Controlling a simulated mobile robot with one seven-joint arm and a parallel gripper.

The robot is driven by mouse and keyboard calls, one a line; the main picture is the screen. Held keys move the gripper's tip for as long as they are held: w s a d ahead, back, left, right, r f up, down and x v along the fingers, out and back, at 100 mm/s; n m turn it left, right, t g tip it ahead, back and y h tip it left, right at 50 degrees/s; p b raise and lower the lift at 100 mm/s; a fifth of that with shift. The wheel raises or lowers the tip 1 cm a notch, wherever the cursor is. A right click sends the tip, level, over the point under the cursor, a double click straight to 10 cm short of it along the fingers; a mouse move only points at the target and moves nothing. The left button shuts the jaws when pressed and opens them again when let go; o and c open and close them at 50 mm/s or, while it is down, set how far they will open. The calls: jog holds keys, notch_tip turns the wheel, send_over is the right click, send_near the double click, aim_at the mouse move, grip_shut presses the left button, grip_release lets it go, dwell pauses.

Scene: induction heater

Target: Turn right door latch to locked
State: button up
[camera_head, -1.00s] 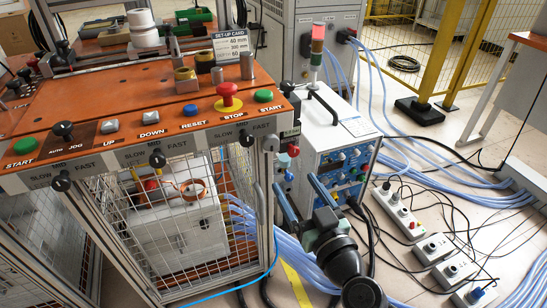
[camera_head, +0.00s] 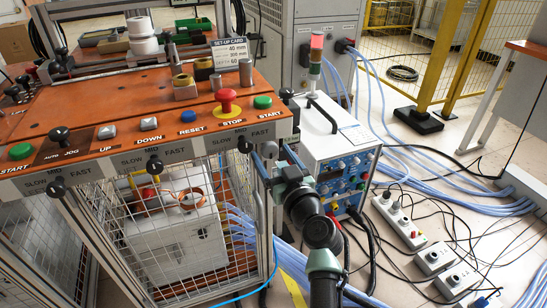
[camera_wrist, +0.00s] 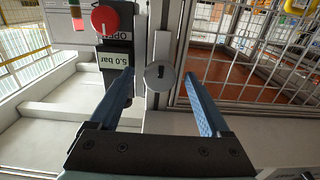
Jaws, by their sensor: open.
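The door latch (camera_wrist: 160,76) is a round grey disc with a dark slot, on the light frame post beside the mesh door (camera_wrist: 250,65) in the wrist view. Its slot looks nearly upright there. My gripper (camera_wrist: 159,73) is open, with one blue finger on each side of the disc in the picture. I cannot tell whether the fingers touch it. In the head view my gripper (camera_head: 271,150) is at the right front post of the caged bench, below the orange panel. There the latch is hard to make out behind the fingers.
A red knob (camera_wrist: 105,20) and a "5.0 bar" label (camera_wrist: 112,61) are left of the latch in the wrist view. A blue-and-white power unit (camera_head: 345,165) stands close right of my arm. Cables and power strips (camera_head: 400,222) cover the floor to the right.

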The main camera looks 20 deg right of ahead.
grip_shut()
dwell(0.4)
jog(key=m, duration=0.4)
jog(key=shift+b, duration=0.4)
jog(key=m, duration=0.5)
jog(key=shift+a, duration=0.1)
jog(key=m+p, duration=0.1)
jog(key=m, duration=0.3)
jog(key=shift+m+p, duration=1)
jog(key=shift+m, duration=1.5)
